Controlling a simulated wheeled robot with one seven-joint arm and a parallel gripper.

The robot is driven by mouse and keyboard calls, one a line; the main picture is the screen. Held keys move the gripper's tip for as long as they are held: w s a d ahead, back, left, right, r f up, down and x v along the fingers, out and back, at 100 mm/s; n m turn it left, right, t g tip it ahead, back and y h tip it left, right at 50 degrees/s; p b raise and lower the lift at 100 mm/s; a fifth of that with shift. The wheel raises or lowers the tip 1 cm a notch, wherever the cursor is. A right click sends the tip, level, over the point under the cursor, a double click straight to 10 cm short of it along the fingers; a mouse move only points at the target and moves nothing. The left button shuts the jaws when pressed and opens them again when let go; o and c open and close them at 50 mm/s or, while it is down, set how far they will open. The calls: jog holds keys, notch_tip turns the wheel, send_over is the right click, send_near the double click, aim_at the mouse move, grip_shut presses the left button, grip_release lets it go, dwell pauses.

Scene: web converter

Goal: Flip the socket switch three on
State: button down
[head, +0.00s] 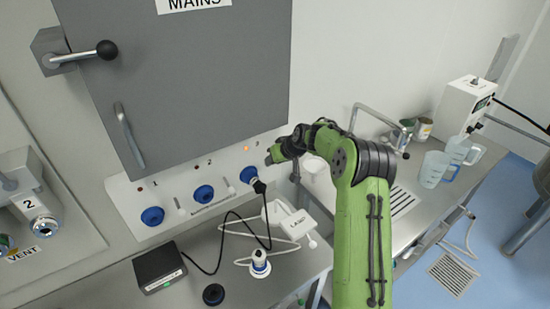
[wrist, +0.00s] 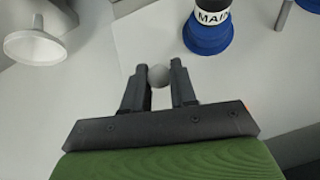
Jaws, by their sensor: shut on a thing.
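Socket three (head: 250,175) is the rightmost blue socket on the white panel, with a black plug (head: 259,186) and cable in it. A small orange light (head: 247,149) glows above it. My gripper (head: 270,157) is just right of this socket, against the panel. In the wrist view my gripper (wrist: 159,84) has its two fingers on either side of a small grey round knob (wrist: 159,76) and is shut on it. I take it as the knob of switch three; its lever is hidden. The blue socket with a "MAIN" label (wrist: 208,34) shows above right of the fingers.
Sockets one (head: 152,216) and two (head: 203,194) sit to the left, with their switch levers (head: 181,208) (head: 229,186). A grey cabinet (head: 185,80) hangs above.

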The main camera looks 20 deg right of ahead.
jog(key=shift+w+r, duration=0.15)
jog(key=shift+r, duration=0.1)
jog(key=c, duration=1.2)
grip_release()
jog(key=shift+c, duration=0.2)
jog(key=shift+o, duration=1.3)
jog(key=shift+f, duration=0.2)
jog(key=b+v, duration=0.2)
jog(key=v, duration=1.3)
jog(key=shift+s+r, duration=0.3)
